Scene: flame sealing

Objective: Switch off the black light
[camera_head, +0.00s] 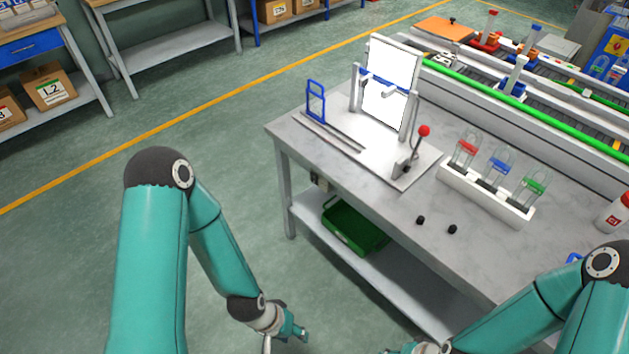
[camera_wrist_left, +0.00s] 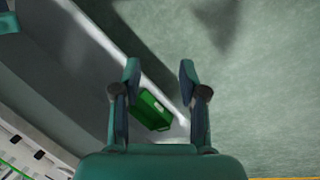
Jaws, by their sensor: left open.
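A bright white upright panel (camera_head: 391,82) stands in a grey frame at the back of the table; nothing in view is clearly a black light or its switch. A lever with a red knob (camera_head: 424,131) stands at the panel's right front. A small box-like fitting (camera_head: 321,181) sits under the table's front left edge, too small to read. My left gripper (camera_head: 291,334) hangs low in front of the table, apart from it. In the left wrist view it is open and empty (camera_wrist_left: 158,72). My right gripper is mostly cut off at the bottom edge.
The grey table (camera_head: 375,185) holds a white rack (camera_head: 487,193) of clear vessels with red, blue and green bands, and two small black pieces (camera_head: 420,220). A green crate (camera_head: 355,228) rests on the lower shelf. Floor to the left is clear.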

